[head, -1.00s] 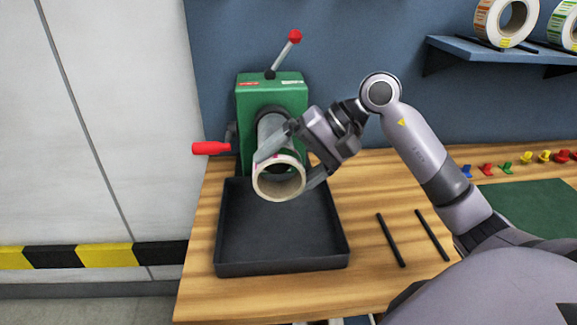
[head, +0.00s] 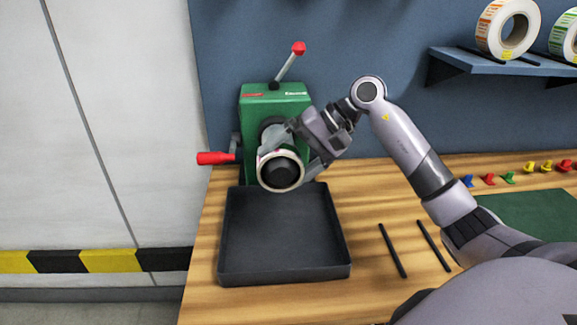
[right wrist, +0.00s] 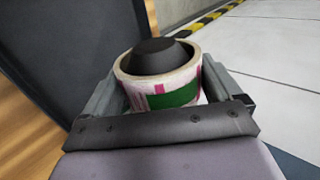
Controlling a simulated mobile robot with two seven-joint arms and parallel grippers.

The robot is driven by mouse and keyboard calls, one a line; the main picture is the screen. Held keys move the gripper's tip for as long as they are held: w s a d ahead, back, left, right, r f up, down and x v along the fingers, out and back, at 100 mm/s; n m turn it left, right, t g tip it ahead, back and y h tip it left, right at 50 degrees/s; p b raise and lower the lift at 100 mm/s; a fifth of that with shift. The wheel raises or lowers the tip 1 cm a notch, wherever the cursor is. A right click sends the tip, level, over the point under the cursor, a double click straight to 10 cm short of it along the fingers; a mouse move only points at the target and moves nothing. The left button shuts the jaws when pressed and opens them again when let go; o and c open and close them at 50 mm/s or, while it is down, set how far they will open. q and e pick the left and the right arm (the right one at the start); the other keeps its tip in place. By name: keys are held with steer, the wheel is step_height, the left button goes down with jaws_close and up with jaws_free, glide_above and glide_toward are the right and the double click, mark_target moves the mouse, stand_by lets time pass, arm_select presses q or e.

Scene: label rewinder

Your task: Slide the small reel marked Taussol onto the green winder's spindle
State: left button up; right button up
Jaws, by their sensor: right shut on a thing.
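The small reel (head: 300,180), white with magenta and green print, is around the spindle of the green winder (head: 262,104) in the head view. No name is readable on it. In the right wrist view the dark, tapered spindle tip (right wrist: 158,55) pokes out of the open end of the reel (right wrist: 170,97). My right gripper (head: 288,157) comes from the right and is shut on the reel, one finger on either side. The reel and gripper hide most of the spindle and the reel's back end. My left gripper is not in view.
The winder has a red crank handle (head: 215,158) at left and a red-knobbed lever (head: 290,62) on top. A black tray (head: 284,273) lies below the reel. Two black rods (head: 392,250) lie to its right. A shelf (head: 490,62) with other reels is at upper right.

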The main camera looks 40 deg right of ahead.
steer(key=shift+w+d, duration=0.75)
steer(key=shift+w, duration=0.5)
steer(key=shift+w+d, duration=0.75)
steer(key=shift+w, duration=0.45)
steer(key=shift+w+d, duration=0.75)
steer(key=shift+w, duration=0.5)
steer(key=o, duration=0.7)
steer(key=shift+o, duration=0.2)
steer(key=p+v, duration=0.1)
steer(key=v, duration=0.6)
